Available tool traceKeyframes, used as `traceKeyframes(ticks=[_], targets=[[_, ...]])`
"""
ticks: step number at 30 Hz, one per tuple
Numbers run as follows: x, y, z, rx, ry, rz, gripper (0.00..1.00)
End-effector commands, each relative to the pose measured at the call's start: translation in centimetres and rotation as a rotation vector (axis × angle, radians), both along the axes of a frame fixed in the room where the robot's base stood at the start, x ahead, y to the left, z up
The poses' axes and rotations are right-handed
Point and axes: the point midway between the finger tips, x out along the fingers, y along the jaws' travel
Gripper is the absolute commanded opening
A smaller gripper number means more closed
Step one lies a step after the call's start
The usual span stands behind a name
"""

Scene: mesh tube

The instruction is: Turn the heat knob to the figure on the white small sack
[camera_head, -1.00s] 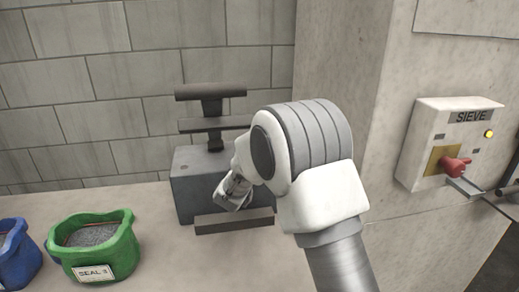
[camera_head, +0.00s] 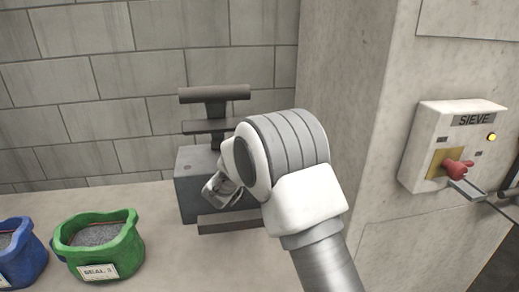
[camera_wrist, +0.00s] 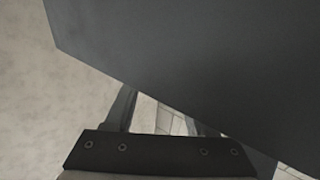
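No white small sack and no marked heat knob can be made out. A dark grey machine (camera_head: 190,200) with a press bar on top stands on the counter by the tiled wall. My gripper (camera_head: 222,190) is in front of its face, partly hidden by my arm, which also covers the machine's right side. In the wrist view a dark grey surface (camera_wrist: 210,60) fills much of the picture, close to my gripper (camera_wrist: 163,120). The two fingers are apart with nothing seen between them, though the dark surface covers part of them.
A green sack (camera_head: 125,250) with a label stands on the counter at the left, beside a blue sack (camera_head: 30,262) cut by the picture edge. A white SIEVE box (camera_head: 425,150) with a red switch (camera_head: 458,170) and a yellow lamp is on the right wall.

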Motion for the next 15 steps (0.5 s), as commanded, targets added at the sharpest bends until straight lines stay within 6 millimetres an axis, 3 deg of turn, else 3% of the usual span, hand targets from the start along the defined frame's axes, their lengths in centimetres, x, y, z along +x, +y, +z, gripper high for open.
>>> traceKeyframes(ticks=[2,11,15], targets=[[0.0,0.0,0.0,0.0,0.001,0.0,0.71],[-0.1,0.0,-0.1,0.0,0.002,0.0,0.71],[-1.1,0.5,-0.1,0.0,0.003,0.001,0.71]])
